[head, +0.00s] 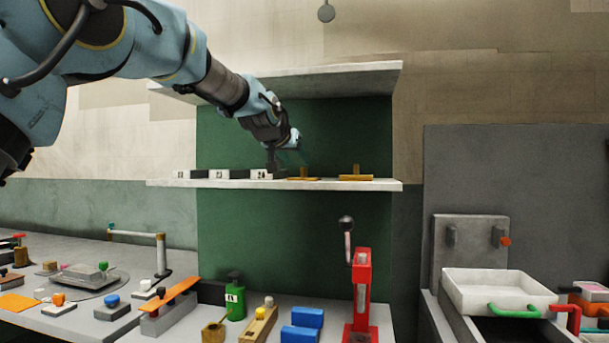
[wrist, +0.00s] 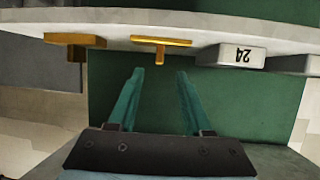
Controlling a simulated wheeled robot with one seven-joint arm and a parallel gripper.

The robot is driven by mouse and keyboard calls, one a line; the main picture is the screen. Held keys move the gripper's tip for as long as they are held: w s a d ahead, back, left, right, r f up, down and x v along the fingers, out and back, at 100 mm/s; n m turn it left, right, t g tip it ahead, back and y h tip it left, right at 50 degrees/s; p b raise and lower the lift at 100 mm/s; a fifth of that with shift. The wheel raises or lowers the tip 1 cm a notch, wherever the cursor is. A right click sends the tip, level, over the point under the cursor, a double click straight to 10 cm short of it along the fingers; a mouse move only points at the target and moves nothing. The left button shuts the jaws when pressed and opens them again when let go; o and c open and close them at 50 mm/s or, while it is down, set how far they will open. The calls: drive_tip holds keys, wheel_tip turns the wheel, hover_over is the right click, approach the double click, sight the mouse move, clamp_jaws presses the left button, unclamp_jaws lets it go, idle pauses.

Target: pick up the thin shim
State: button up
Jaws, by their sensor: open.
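The thin shim (head: 303,179) is a flat brass plate with a small upright tab, lying on the middle shelf. In the wrist view, where the scene appears upside down, the thin shim (wrist: 161,41) lies just beyond the fingertips, its tab lined up with the gap between them. A thicker brass shim (head: 356,177) lies to its right in the head view; it also shows in the wrist view (wrist: 75,40). My gripper (head: 300,155) is open and empty at the thin shim. In the wrist view its two green fingers (wrist: 160,72) are apart, with nothing between them.
White and black numbered blocks (head: 222,174) line the shelf (head: 385,185) left of the shims; one marked 24 (wrist: 232,55) is close beside the thin shim. An upper shelf (head: 345,78) hangs above. A red press (head: 361,295) and tools stand on the bench below.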

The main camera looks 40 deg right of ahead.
sight(304, 170)
drive_tip(key=p+x, duration=0.4)
drive_tip(key=x, duration=0.4)
drive_tip(key=shift+f, duration=0.15)
clamp_jaws()
idle(0.6)
